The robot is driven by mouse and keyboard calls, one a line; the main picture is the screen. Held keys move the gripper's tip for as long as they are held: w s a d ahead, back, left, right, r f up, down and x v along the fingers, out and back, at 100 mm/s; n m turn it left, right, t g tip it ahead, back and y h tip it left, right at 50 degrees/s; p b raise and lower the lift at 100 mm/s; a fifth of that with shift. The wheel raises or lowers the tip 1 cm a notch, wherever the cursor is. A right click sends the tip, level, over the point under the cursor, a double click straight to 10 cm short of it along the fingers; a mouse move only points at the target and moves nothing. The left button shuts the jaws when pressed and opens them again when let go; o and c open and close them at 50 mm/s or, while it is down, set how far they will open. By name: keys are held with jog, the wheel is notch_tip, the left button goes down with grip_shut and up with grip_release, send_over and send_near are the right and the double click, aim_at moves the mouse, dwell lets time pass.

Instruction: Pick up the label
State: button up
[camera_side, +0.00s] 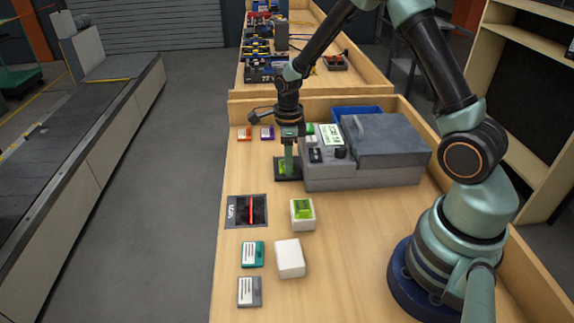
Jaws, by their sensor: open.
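A green label (282,167) lies on a small dark tray (289,180) at the left front of the grey label printer (352,178). My gripper (289,170) points down right over this label, with its jaws open. The fingers hide part of the label, and I cannot tell whether they touch it. Another green label (303,209) lies on top of a white box (302,223) nearer the camera.
A plain white box (289,258) stands near the teal card (252,254) and grey card (249,291). A dark scanner plate (240,211) with a red line lies at the left edge. Orange (244,133) and purple (267,132) cards lie farther back.

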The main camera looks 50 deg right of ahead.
jog(key=shift+f, duration=0.15)
grip_shut()
